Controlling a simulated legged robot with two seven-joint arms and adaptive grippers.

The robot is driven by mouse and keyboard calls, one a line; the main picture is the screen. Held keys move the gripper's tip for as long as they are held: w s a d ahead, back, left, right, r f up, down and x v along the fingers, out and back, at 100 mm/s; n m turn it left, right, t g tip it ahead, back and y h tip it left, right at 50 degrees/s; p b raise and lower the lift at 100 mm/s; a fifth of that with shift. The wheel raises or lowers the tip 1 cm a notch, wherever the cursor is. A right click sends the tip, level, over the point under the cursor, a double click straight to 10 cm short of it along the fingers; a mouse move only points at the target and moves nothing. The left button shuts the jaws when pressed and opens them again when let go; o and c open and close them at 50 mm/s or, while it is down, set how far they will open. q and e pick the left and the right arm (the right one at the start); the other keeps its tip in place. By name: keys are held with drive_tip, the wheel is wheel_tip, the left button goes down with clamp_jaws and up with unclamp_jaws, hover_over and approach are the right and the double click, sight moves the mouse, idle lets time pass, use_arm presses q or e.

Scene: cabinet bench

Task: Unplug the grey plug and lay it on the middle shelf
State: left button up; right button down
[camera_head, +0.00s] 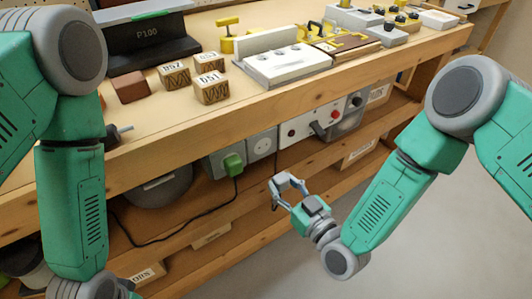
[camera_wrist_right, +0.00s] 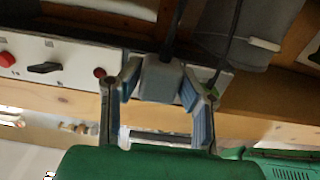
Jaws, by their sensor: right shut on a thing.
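The grey plug (camera_wrist_right: 160,80) sits between the fingers of my right gripper (camera_wrist_right: 158,105), with a dark cable running up from it. In the head view, this gripper (camera_head: 288,187) is shut in front of the bench, below and right of the sockets. The right-hand socket (camera_head: 262,144) shows no plug in it. A green plug (camera_head: 233,164) is in the left-hand socket, its black cable hanging down. Wooden shelves (camera_head: 185,247) run under the bench top; I cannot tell for certain which is the middle one. My left gripper is out of view.
A switch panel (camera_head: 312,127) with red buttons and a black switch is right of the sockets. Labelled boxes (camera_head: 358,155) stand on the lower shelves. Numbered wooden blocks (camera_head: 211,88) and a white device (camera_head: 285,62) are on the bench top. The floor at right is clear.

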wheel_tip(320, 180, down, 10)
drive_tip(key=b, duration=0.7)
drive_tip(key=shift+s+d, duration=0.15)
drive_tip(key=shift+s, duration=0.1)
idle(0.4)
drive_tip(key=shift+w, duration=0.1)
drive_tip(key=shift+x, duration=8.25)
